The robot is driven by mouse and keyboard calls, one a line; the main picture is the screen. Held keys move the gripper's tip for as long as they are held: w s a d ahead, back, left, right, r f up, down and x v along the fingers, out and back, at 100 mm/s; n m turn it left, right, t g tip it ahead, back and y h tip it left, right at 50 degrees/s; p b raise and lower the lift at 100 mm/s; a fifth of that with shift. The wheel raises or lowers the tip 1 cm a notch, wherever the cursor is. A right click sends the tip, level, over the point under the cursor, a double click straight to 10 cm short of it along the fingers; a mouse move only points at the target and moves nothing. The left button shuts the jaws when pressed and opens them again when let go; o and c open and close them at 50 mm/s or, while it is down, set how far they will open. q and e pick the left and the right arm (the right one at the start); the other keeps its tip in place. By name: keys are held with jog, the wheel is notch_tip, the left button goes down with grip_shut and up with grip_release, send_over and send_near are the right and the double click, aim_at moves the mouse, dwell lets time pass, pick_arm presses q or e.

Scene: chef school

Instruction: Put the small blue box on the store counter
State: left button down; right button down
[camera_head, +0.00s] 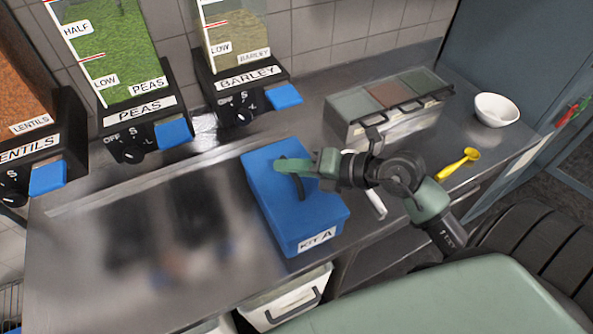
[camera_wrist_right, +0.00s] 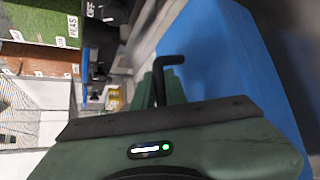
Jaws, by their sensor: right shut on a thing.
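A blue box (camera_head: 318,212) with a "KIT A" label and a dark lid handle (camera_head: 299,187) is at the middle of the steel counter (camera_head: 150,235), near its front edge. I cannot tell whether its base touches the counter. My right gripper (camera_head: 288,168) is over the lid, its fingers shut on the handle and partly hiding it. In the right wrist view the blue lid (camera_wrist_right: 235,55) fills the right side, and the dark handle (camera_wrist_right: 160,72) shows at the gripper's fingers (camera_wrist_right: 168,88). My left gripper is not in view.
Dispensers of lentils (camera_head: 30,148), peas (camera_head: 138,108) and barley (camera_head: 248,78) line the back. A lidded metal container (camera_head: 390,125), a white bowl (camera_head: 496,110) and a yellow spoon (camera_head: 458,163) are to the right. The counter left of the box is clear.

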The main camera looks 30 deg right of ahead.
aim_at(290, 179)
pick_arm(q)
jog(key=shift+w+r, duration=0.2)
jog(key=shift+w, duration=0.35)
pick_arm(e)
jog(key=shift+w+f, duration=0.1)
jog(key=shift+f, duration=2.3)
jog(key=c, duration=1.5)
grip_release()
jog(key=shift+f, duration=0.2)
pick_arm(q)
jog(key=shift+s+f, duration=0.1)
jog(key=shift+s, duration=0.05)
pick_arm(e)
jog(key=shift+o, duration=0.2)
jog(key=shift+r, duration=0.1)
